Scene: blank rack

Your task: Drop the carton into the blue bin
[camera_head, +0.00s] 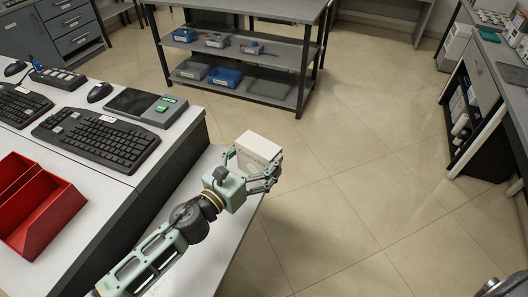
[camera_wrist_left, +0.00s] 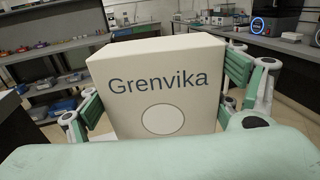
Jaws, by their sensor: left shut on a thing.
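The carton (camera_head: 259,149) is a cream-white box, and it also shows in the wrist view (camera_wrist_left: 160,85) with "Grenvika" and a pale circle on its face. My left gripper (camera_head: 255,168) is shut on it, with fingers on both sides. The carton is held beside the far right end of the white bench, and its height above the bench is hard to tell. A blue bin (camera_head: 225,77) sits on the lower shelf of the rack at the back, well apart from the carton. A dark part at the bottom right edge may be my right gripper (camera_head: 505,286); its fingers cannot be made out.
The rack (camera_head: 240,54) also holds grey bins and smaller blue bins. A red bin (camera_head: 38,207), keyboards (camera_head: 97,138) and a mouse (camera_head: 100,92) are on the left desk. A cabinet bench (camera_head: 487,85) stands at the right. The tiled floor (camera_head: 350,170) between is clear.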

